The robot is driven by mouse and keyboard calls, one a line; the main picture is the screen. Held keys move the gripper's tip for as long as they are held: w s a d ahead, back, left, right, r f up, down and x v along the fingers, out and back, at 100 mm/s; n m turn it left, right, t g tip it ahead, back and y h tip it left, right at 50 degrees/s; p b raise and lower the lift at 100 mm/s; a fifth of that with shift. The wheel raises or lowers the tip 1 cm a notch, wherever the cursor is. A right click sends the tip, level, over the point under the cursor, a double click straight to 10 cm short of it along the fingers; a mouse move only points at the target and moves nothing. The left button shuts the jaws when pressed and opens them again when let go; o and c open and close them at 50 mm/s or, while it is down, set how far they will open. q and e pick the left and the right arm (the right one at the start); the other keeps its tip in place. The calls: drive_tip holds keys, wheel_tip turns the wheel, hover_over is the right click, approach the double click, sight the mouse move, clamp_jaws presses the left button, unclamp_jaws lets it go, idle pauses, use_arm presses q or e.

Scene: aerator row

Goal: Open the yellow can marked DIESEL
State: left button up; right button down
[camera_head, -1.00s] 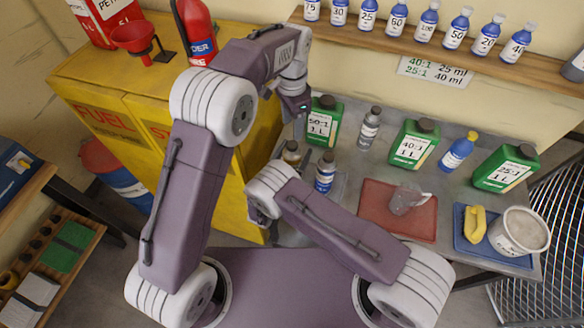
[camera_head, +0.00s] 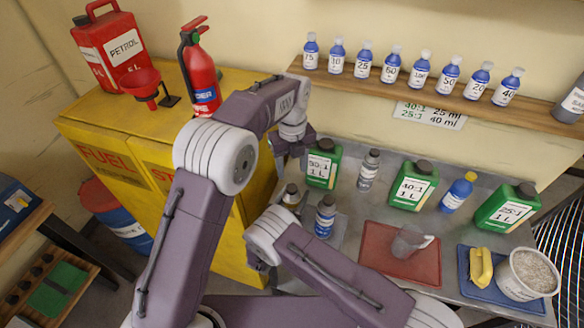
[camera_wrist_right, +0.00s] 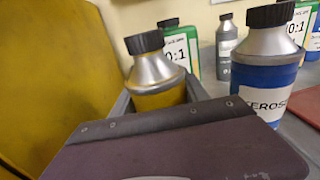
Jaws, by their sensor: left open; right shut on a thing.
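The yellow can (camera_wrist_right: 158,98) has a silver shoulder and a black cap, on its neck in the right wrist view. In the head view the can (camera_head: 291,199) stands on the grey bench's left end. Its DIESEL mark is not visible. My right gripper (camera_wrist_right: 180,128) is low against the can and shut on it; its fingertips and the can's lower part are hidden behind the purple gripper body. My left gripper (camera_head: 291,152) is open and empty, above and behind the can in the head view, apart from the cap.
A blue kerosene can (camera_wrist_right: 268,72) stands close to the right of the yellow can. A green 50:1 bottle (camera_head: 323,165) and a grey bottle (camera_head: 368,170) stand behind. The yellow fuel cabinet (camera_head: 150,125) is at left. A red tray (camera_head: 385,262) lies farther right.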

sight(292, 188)
use_arm(q)
drive_tip(key=m, duration=0.3)
drive_tip(key=shift+m, duration=0.3)
wheel_tip(292, 188, down, 8)
drive_tip(key=shift+f, duration=0.1)
